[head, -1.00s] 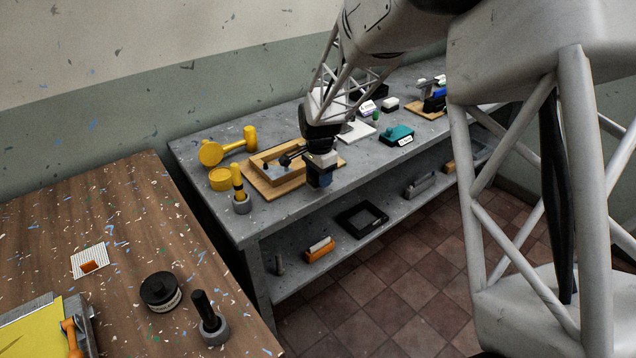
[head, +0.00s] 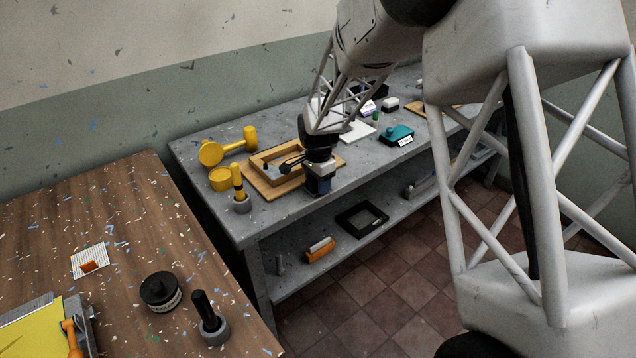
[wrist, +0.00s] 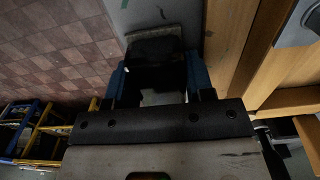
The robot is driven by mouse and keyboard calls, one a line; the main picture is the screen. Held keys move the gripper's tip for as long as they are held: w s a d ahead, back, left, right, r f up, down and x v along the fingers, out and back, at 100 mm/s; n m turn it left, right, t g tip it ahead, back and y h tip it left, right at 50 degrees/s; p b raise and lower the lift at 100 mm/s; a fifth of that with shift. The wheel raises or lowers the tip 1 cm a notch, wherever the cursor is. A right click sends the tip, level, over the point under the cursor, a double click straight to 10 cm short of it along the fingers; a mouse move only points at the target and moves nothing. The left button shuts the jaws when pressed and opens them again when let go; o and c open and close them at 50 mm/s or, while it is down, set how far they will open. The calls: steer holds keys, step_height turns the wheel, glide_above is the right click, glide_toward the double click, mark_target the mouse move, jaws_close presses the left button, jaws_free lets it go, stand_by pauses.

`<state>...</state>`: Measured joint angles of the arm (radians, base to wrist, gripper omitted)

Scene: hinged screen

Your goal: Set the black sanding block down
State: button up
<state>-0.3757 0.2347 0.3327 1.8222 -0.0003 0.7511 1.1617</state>
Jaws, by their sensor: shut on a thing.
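My gripper (head: 318,187) is low over the front edge of the grey bench (head: 210,160), just right of a wooden frame on a board. In the wrist view, its blue fingers (wrist: 157,78) are shut on the black sanding block (wrist: 156,50), which has a greyish far edge. Grey bench top shows beyond the block, with floor to the left and wood to the right.
The wooden frame (head: 262,162) stands close left of my gripper. A white tile (head: 357,131) and a teal object (head: 398,133) lie to the right. A black frame (head: 343,222) is on the lower shelf.

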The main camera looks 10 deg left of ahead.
steer(key=shift+f, duration=0.2)
steer(key=o, duration=0.8)
steer(key=shift+o, duration=0.2)
steer(key=shift+r, duration=0.1)
step_height(320, 180, up, 12)
stand_by(0.3)
steer(key=shift+r, duration=0.1)
stand_by(0.7)
